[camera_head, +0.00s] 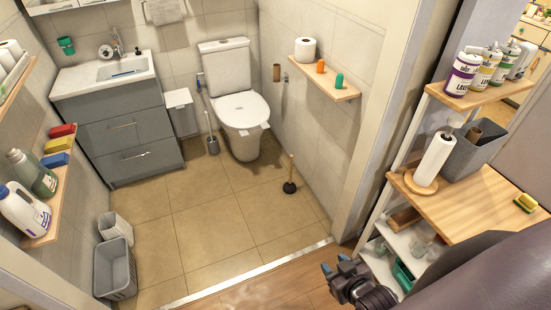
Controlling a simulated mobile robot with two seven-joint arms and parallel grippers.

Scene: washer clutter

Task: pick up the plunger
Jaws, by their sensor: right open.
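The plunger (290,179) stands upright on the tiled bathroom floor, right of the toilet and near the right wall. It has a black rubber cup at the bottom and a wooden handle pointing up. My right gripper (335,265) is at the bottom, right of centre, over the wooden floor just outside the metal threshold strip. It is open and holds nothing. It is well apart from the plunger, nearer to me. My left gripper is not in view.
The toilet (241,112) stands behind the plunger, with a toilet brush (212,144) beside it. A wall shelf (325,80) sits above the plunger. The door frame (376,120) and a shelf rack (478,200) are on the right. Grey bins (115,268) stand left. The middle floor is clear.

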